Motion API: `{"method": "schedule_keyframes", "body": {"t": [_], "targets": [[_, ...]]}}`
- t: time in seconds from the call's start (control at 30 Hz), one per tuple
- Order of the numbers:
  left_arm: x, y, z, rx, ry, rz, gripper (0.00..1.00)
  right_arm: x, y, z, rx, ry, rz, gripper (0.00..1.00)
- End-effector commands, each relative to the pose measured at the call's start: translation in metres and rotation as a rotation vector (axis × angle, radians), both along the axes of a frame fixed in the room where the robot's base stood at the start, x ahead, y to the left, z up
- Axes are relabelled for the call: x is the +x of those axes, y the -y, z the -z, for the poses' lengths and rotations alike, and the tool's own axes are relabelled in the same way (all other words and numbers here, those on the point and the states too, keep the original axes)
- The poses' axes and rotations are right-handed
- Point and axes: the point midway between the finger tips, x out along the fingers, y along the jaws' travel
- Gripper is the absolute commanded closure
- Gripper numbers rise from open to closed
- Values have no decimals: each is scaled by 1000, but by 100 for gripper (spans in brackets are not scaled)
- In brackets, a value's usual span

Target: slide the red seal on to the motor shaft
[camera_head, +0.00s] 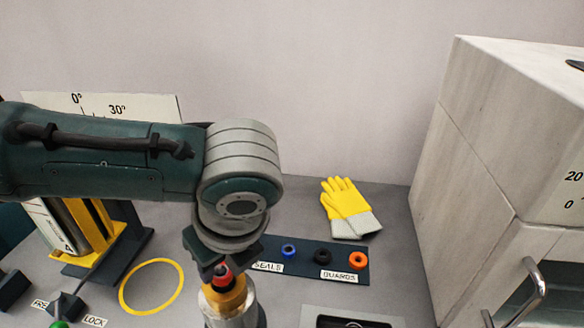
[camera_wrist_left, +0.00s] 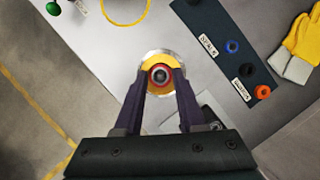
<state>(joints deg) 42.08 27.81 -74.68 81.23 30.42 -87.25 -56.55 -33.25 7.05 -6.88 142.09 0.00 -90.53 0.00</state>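The red seal (camera_wrist_left: 159,76) shows in the left wrist view as a ring around the end of the upright motor shaft, between my left fingers. In the head view the red seal (camera_head: 220,274) is just under my left gripper (camera_head: 219,268), above a yellow collar (camera_head: 226,298) on a pale metal motor body (camera_head: 236,319). My left gripper (camera_wrist_left: 159,78) points down with its fingers apart on either side of the seal. Yellow shows between the red ring and the fingers, so they look open. How far down the seal sits is hard to tell. My right gripper is not in view.
A dark strip labelled SEALS and GUARDS holds a blue ring (camera_head: 289,250), a black ring (camera_head: 323,256) and an orange ring (camera_head: 358,260). Yellow gloves (camera_head: 348,208) lie behind it. A yellow circle (camera_head: 151,286) is at left. A tall pale cabinet (camera_head: 500,150) stands at right.

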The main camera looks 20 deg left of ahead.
Motion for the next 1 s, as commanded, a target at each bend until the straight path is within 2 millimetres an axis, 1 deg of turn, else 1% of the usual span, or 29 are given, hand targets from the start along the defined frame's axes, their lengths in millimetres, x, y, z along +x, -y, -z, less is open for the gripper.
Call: {"method": "schedule_keyframes", "body": {"t": [0.03,0.23,0.27,0.47,0.57,0.67,0.9,1.0], "targets": [[0,0,-1,0,0,0,54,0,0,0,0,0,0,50],[0,0,-1,0,0,0,32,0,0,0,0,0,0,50],[0,0,-1,0,0,0,30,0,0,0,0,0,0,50],[0,0,-1,0,0,0,30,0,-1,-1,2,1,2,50],[0,2,-5,-1,0,1,30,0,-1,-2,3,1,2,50],[-2,7,-18,-3,1,2,30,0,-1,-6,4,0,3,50],[-9,24,-64,-4,4,2,30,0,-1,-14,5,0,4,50],[-12,30,-78,-2,1,3,30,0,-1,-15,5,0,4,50]]}}
